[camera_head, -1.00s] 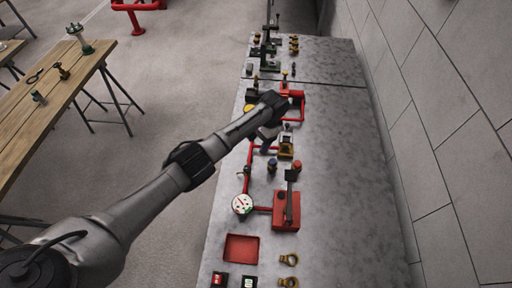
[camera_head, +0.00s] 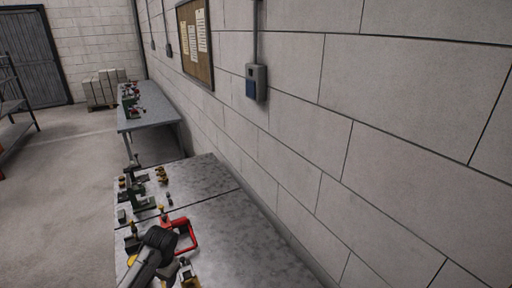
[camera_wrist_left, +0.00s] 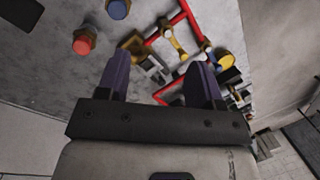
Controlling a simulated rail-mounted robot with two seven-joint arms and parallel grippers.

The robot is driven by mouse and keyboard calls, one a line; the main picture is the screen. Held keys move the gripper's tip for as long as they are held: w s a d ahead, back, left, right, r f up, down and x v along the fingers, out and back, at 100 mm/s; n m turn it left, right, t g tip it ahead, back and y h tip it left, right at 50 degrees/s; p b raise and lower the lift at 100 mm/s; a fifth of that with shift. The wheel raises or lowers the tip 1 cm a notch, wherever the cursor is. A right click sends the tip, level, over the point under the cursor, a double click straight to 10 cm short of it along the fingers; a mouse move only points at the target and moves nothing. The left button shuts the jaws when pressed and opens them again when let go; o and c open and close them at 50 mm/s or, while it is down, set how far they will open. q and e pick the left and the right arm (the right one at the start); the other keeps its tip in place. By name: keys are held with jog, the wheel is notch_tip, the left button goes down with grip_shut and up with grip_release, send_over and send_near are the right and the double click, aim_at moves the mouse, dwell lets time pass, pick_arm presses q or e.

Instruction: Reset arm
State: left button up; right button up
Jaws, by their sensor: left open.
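My left arm (camera_head: 150,256) enters at the bottom of the head view, over the grey metal-topped bench (camera_head: 270,262). Its fingers cannot be made out there. In the left wrist view my left gripper (camera_wrist_left: 161,72) is open, with two purple fingers spread apart and nothing held between them. Beyond the fingers are red pipes (camera_wrist_left: 187,14), brass fittings and a yellow round cap (camera_wrist_left: 225,60) on the bench. My right gripper is in neither view.
A red pipe bracket (camera_head: 188,236) stands beside my left arm. A red-topped knob (camera_wrist_left: 83,42) and a blue-topped knob (camera_wrist_left: 118,8) stand on the bench. A block wall (camera_head: 370,170) runs along its right side. A second bench (camera_head: 152,104) stands farther off.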

pick_arm(q)
jog(key=w+d+r+m+t+h, duration=0.1)
jog(key=d+r+t, duration=0.4)
jog(key=r, duration=0.4)
jog(key=d+r+t, duration=0.4)
jog(key=r+t, duration=0.1)
jog(key=r, duration=0.5)
jog(key=s+f+t+h, duration=0.1)
jog(key=s+f, duration=0.1)
jog(key=s, duration=0.7)
jog(key=s+f+t, duration=0.1)
jog(key=s+f, duration=0.2)
jog(key=s, duration=0.5)
jog(key=s+f+n+g, duration=0.1)
jog(key=s+f+g, duration=0.3)
jog(key=s+f, duration=0.75)
jog(key=s+f+n+g, duration=0.1)
jog(key=s+f+g, duration=0.3)
jog(key=s+f, duration=0.7)
jog(key=w+p+v, duration=0.1)
jog(key=p+v, duration=1.3)
jog(key=v, duration=0.2)
jog(key=shift+a+r, duration=0.2)
jog(key=shift+r, duration=0.4)
jog(key=shift+w, duration=0.1)
